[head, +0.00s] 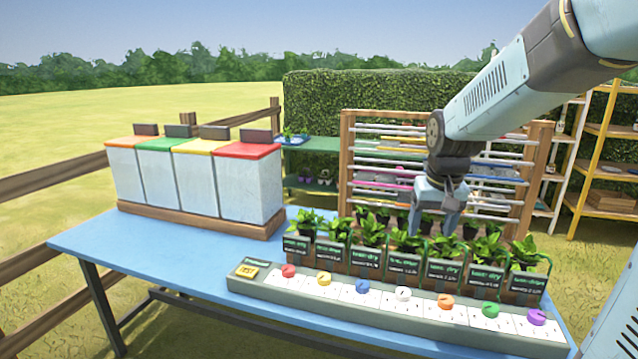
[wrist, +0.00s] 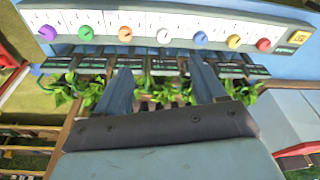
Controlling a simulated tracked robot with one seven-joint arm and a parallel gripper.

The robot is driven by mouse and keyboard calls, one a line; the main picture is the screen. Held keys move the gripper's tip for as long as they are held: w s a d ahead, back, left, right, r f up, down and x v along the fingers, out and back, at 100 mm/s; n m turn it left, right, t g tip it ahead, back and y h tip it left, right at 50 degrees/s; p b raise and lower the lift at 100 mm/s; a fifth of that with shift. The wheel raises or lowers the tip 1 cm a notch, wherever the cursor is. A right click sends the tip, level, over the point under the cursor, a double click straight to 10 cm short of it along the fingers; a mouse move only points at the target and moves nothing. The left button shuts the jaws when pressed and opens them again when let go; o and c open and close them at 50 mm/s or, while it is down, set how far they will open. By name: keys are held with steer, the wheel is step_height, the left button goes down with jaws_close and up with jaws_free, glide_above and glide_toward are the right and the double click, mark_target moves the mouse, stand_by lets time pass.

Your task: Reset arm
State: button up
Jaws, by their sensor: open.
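My gripper (head: 440,205) hangs from my arm, pointing down over the row of potted plants on the blue table. In the wrist view, its two fingers (wrist: 162,92) are spread apart, with green leaves and the plant row showing between them. I see nothing held. Several leafy plants (head: 372,232) stand in a row behind small dark label signs (head: 403,262). In the head view, the gripper tips are in line with the plants right of the row's middle. Whether they touch any leaves I cannot tell.
A grey panel with coloured knobs (head: 403,294) runs along the front of the blue table (head: 150,250). Several white bins (head: 247,185) with coloured lids stand at the left. A wooden rack (head: 346,150) stands behind the plants. The table's left front is clear.

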steer(key=s+r+t, duration=0.1)
steer(key=s+r, duration=0.2)
steer(key=s, duration=0.5)
steer(key=s+r+t, duration=0.2)
steer(key=s+r, duration=0.1)
steer(key=s, duration=0.6)
steer(key=shift+s+n, duration=0.3)
steer(key=shift+a, duration=0.1)
steer(key=shift+c, duration=0.4)
stand_by(4.9)
